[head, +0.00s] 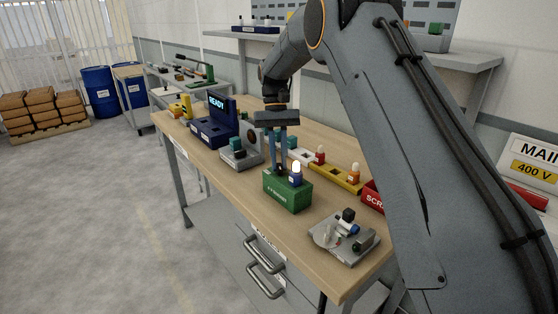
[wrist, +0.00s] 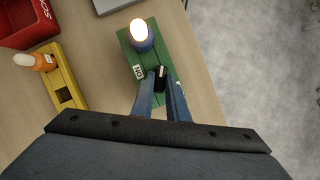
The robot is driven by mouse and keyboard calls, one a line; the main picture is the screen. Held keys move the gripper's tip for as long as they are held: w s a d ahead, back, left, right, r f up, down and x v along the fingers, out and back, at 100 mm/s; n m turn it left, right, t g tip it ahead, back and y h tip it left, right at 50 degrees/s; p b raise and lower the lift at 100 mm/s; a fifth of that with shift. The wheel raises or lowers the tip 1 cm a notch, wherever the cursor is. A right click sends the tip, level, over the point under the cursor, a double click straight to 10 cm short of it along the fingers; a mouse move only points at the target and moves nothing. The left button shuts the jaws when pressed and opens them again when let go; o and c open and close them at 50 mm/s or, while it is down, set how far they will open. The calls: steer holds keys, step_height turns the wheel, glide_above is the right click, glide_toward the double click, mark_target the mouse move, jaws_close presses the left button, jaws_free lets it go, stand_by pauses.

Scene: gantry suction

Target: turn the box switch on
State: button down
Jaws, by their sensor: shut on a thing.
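The green box switch (head: 287,195) stands on the wooden bench, below my gripper (head: 278,170) in the head view. The wrist view also shows the green box (wrist: 188,68), with a small dark lever (wrist: 161,73) on its top. My gripper's blue fingers close on this lever, one on each side. A lamp (wrist: 139,30) in a blue holder at the box's end glows bright. It glows in the head view too (head: 296,168).
A yellow block (head: 338,178) with red and orange pegs lies behind the box. A red bin (head: 371,196) is near my arm. A grey plate (head: 343,240) with parts lies at the front right. A grey fixture (head: 238,155) and a blue "READY" unit (head: 211,131) stand left.

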steer(key=c, duration=1.7)
jaws_free()
steer(key=shift+r, duration=0.1)
steer(key=b+v, duration=0.2)
steer(key=v, duration=0.5)
steer(key=shift+w+r, duration=0.15)
steer(key=shift+r, duration=0.2)
